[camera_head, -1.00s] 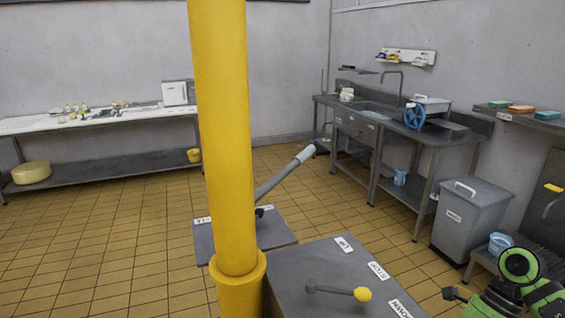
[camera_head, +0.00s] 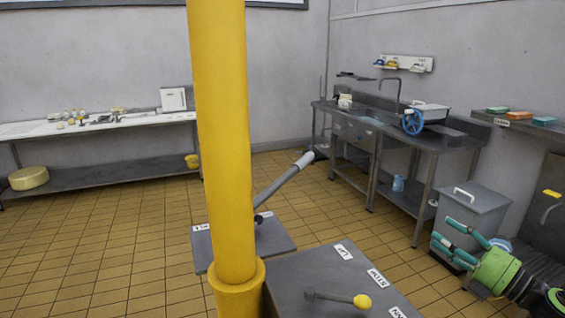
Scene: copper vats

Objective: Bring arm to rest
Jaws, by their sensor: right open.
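My right gripper (camera_head: 443,232) shows at the lower right, with a green body and teal-and-black fingers. Its fingers are spread open and point left, and nothing is seen between them. It overlaps the front of the grey lidded bin (camera_head: 470,217) in the picture; I cannot tell whether they touch. My left gripper and left arm are not in view.
A thick yellow post (camera_head: 222,150) stands upright left of centre. In front are a grey box (camera_head: 325,275) with a yellow-knobbed lever (camera_head: 340,298) and a larger grey-handled lever (camera_head: 283,182). A steel sink bench (camera_head: 440,140) lines the right wall. Tiled floor (camera_head: 100,235) is clear at left.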

